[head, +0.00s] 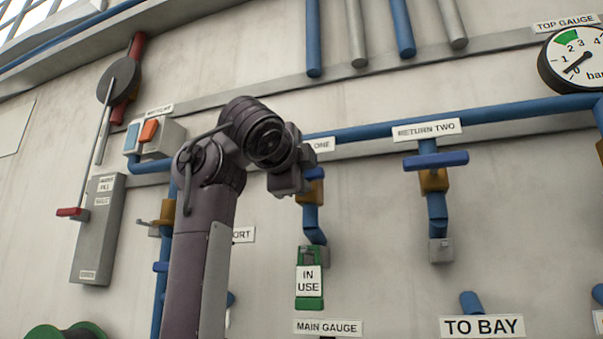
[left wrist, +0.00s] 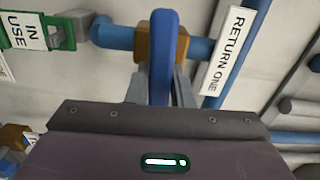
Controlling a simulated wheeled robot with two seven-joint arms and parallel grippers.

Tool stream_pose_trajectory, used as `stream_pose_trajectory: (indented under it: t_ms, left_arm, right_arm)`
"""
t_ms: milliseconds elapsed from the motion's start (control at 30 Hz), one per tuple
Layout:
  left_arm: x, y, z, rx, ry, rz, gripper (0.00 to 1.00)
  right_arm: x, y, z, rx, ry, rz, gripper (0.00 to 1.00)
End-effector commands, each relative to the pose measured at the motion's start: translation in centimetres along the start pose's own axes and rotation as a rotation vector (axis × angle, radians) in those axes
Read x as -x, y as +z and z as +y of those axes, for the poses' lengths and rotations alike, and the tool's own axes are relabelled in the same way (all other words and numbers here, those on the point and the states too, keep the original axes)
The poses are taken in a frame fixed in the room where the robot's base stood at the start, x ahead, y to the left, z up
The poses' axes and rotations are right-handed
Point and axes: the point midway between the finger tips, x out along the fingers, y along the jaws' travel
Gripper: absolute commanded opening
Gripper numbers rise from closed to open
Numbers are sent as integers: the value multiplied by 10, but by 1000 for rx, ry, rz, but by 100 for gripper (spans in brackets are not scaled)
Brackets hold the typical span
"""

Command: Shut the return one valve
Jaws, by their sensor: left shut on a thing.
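The return one valve has a blue lever handle (left wrist: 162,55) on a brass body (left wrist: 181,45), beside the RETURN ONE label (left wrist: 228,50) in the left wrist view. The handle lies across its blue pipe. In the head view, the brass body (head: 312,192) shows just right of my left gripper (head: 300,182), which hides much of the handle and part of the label (head: 321,145). In the left wrist view, my left gripper (left wrist: 160,90) has its fingers on both sides of the handle, shut on it. My right gripper is in neither view.
The RETURN TWO valve (head: 435,161), its blue handle across its pipe, stands to the right. A green IN USE tag (head: 309,303) hangs below the return one pipe. A switch box (head: 160,137) and grey lever box (head: 98,240) are at the left, a gauge (head: 575,58) at upper right.

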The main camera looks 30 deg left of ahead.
Motion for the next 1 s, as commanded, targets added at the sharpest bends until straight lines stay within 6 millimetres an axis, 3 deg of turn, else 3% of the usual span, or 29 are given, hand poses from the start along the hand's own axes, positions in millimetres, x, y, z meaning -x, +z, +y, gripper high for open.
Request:
stream_pose_trajectory:
  t_ms: [700, 733, 867, 1000]
  left_arm:
    - [3, 2, -5, -63, -12, 3, 0]
    - [3, 2, -5, -63, -12, 3, 24]
    - [2, 1, -4, -64, -9, 2, 41]
    - [2, 1, -2, -65, -6, 1, 42]
  right_arm:
    - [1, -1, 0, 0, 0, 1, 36]
    - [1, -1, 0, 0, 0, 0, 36]
    - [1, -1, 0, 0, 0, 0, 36]
    - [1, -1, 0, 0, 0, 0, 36]
